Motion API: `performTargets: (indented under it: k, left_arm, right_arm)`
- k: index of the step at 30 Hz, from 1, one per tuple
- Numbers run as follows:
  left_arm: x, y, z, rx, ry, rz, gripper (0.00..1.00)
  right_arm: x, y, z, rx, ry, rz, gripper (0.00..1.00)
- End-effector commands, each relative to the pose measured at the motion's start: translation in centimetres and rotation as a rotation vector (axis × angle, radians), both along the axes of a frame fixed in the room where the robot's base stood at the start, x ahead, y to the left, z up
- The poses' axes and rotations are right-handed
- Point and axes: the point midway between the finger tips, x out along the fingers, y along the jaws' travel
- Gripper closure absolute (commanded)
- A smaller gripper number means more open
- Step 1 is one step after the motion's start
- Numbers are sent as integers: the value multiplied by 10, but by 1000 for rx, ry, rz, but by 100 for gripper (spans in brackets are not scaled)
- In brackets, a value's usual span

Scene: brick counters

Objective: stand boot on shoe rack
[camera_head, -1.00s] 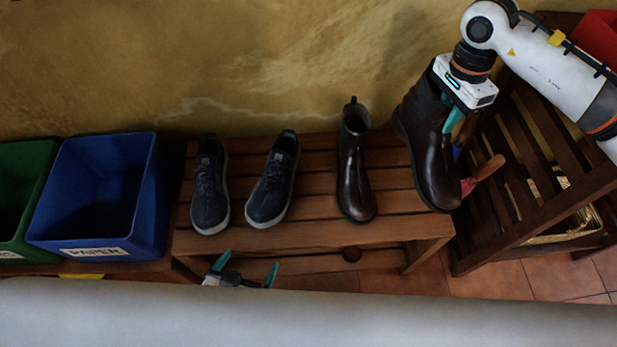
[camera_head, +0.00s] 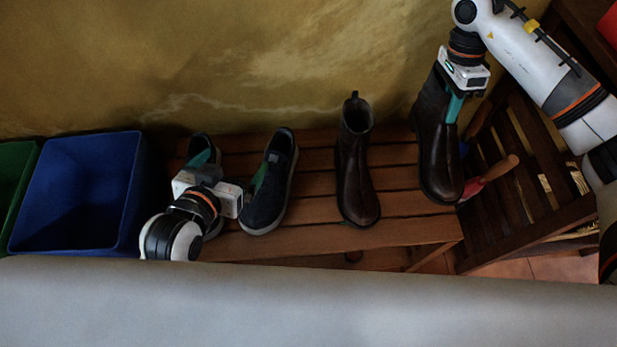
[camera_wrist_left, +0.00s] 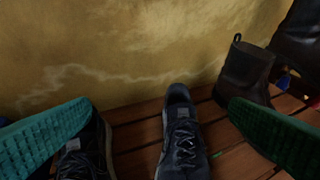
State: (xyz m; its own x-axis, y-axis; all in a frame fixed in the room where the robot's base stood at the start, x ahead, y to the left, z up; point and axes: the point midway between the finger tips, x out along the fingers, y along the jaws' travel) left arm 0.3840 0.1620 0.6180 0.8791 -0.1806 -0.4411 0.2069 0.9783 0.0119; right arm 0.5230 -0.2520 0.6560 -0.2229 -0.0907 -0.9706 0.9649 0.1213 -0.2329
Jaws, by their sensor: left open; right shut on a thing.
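A dark brown boot (camera_head: 437,150) is upright at the right end of the wooden slatted shoe rack (camera_head: 405,203). My right gripper (camera_head: 453,104) is shut on its shaft; I cannot tell whether the sole touches the slats. A matching boot (camera_head: 356,170) stands on the rack to its left and also shows in the left wrist view (camera_wrist_left: 245,75). My left gripper (camera_head: 232,172) is open and empty above the left part of the rack, its fingers spread over a pair of dark sneakers. The right sneaker (camera_head: 270,185) is mostly clear; the left sneaker (camera_head: 198,146) is largely hidden by my gripper.
A blue bin (camera_head: 85,185) and a green bin (camera_head: 14,180) stand left of the rack. A dark slatted wooden piece (camera_head: 530,205) is close at the right, with a wooden-handled tool (camera_head: 495,170) near it. The wall is close behind.

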Motion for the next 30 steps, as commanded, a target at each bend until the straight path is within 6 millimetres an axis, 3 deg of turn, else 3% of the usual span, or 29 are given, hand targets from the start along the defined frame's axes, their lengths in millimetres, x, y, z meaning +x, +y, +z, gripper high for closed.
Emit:
performTargets:
  k: [6,11,19,26,30]
  left_arm:
    - [-10,5,-12,22,89,6,0]
    - [-6,3,-10,15,62,4,0]
    - [18,-9,29,-52,-217,-14,0]
    - [24,-14,50,-85,-348,-22,0]
    - [26,-18,68,-115,-465,-30,0]
  right_arm:
    - [-1,1,1,-8,20,1,100]
    - [-1,1,-5,-8,21,1,100]
    - [-1,0,-45,-8,23,0,100]
    - [-1,0,-63,-8,21,1,100]
    - [-1,1,-83,-7,21,0,100]
